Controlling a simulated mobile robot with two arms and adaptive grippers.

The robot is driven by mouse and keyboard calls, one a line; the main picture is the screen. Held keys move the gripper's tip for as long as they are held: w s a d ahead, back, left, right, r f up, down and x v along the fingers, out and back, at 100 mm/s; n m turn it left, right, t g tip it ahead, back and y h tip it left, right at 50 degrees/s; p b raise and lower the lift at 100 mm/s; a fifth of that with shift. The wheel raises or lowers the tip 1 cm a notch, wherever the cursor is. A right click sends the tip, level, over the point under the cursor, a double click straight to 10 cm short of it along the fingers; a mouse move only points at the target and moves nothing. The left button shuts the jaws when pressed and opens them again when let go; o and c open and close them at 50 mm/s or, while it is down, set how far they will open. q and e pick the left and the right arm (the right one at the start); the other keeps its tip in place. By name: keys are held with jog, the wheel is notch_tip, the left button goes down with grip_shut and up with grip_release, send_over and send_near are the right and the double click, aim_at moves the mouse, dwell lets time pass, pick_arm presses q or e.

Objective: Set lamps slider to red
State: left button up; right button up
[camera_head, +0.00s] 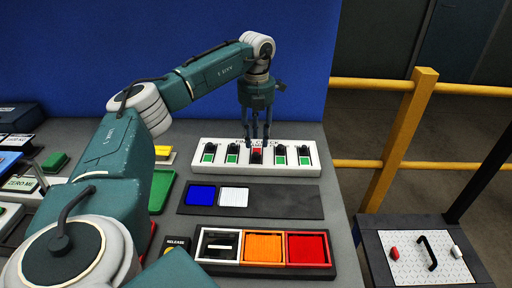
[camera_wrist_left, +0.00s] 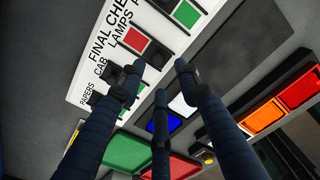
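The white FINAL CHECK panel (camera_head: 205,169) stands on the grey table below my left gripper, with a row of several sliders. The middle slider, beside the LAMPS label in the left wrist view, shows a red window (camera_wrist_left: 135,38) and a black knob (camera_wrist_left: 156,56). Its red also shows in the head view (camera_head: 257,151). The other sliders in the head view show green. My left gripper (camera_head: 257,138) points down at the middle slider. Its fingers (camera_wrist_left: 156,82) are spread, with nothing between them; contact with the knob cannot be told. My right gripper is not in view.
A dark tray (camera_head: 285,203) with blue and white tiles lies in front of the panel. Nearer are white, orange (camera_head: 262,248) and red (camera_head: 307,249) bins. A green tray (camera_head: 160,190) lies left. A yellow rail (camera_head: 402,135) stands beyond the table's right edge.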

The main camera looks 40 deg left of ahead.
aim_at(256, 154)
pick_arm(q)
notch_tip(256, 154, up, 7)
jog(key=shift+f, duration=0.15)
dwell(0.6)
